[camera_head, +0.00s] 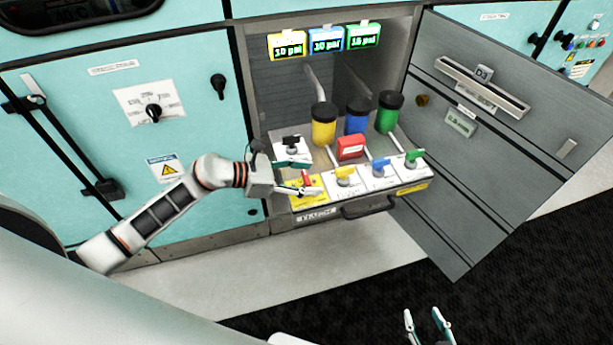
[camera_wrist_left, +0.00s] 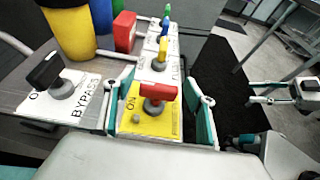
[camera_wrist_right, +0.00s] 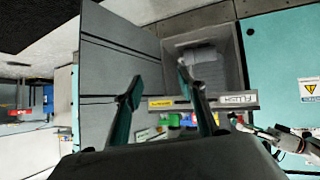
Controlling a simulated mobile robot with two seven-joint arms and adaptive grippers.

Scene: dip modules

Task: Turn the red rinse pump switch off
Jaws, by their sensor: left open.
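The red switch (camera_wrist_left: 158,91) stands on a yellow plate (camera_wrist_left: 135,126) with an ON label to its left in the left wrist view. Its red handle lies crosswise between my left gripper's two fingers. My left gripper (camera_wrist_left: 161,76) is open around it, with a gap visible on both sides. In the head view the red switch (camera_head: 306,179) is at the left end of the front switch row, partly hidden by my left gripper (camera_head: 300,177). My right gripper (camera_head: 422,313) is open and empty, low over the dark floor, far from the switches.
Beside the red switch are yellow (camera_head: 344,174), blue (camera_head: 379,167) and green (camera_head: 413,158) switches. A black BYPASS switch (camera_wrist_left: 46,72) is close to my left gripper. A red box (camera_head: 351,147) and coloured bottles stand behind. An open door (camera_head: 490,130) is at right.

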